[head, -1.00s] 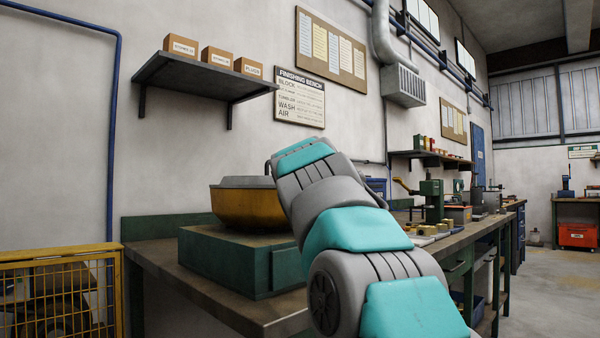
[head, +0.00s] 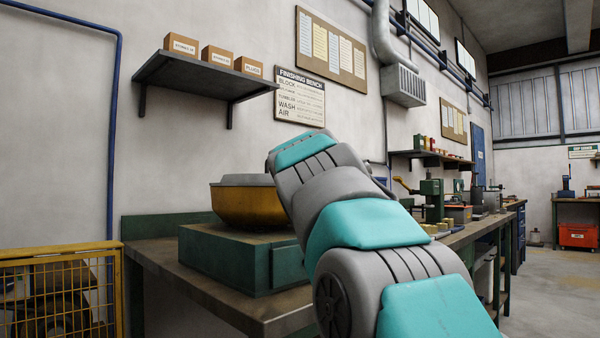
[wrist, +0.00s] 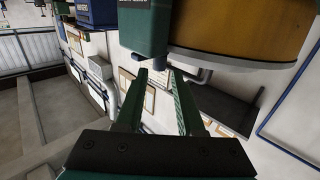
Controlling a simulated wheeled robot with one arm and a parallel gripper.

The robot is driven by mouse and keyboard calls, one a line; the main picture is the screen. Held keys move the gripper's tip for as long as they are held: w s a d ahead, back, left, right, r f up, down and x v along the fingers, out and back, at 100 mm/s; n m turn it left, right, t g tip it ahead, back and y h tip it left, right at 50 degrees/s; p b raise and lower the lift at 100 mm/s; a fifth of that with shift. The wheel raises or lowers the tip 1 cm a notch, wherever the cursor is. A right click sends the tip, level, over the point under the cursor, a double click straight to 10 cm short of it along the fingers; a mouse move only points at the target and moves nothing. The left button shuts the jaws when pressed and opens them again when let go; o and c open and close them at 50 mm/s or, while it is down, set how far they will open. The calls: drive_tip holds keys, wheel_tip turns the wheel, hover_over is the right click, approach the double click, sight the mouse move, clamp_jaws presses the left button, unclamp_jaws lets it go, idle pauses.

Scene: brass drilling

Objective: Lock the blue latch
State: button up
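I cannot make out a blue latch in either view. A brass-coloured round bowl with a grey lid (head: 247,204) sits on a green base (head: 225,262) on the bench, partly behind my arm in the head view. In the wrist view, which is turned over, the bowl (wrist: 240,30) fills the upper right, beside a green housing (wrist: 144,25) with lettering. My gripper (wrist: 159,78) has its two green fingers apart with nothing between them. The fingertips are just below the housing in that picture; I cannot tell whether they touch it. My arm hides the gripper in the head view.
The workbench (head: 165,283) runs along the wall, with a green press (head: 432,200) farther down. A shelf (head: 200,78) with boxes hangs above the bowl. A yellow mesh guard (head: 60,295) stands at the left.

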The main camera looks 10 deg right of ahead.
drive_tip(key=shift+s+a, duration=0.15)
drive_tip(key=shift+s, duration=1.1)
drive_tip(key=shift+s+a, duration=0.15)
drive_tip(key=shift+s, duration=1.1)
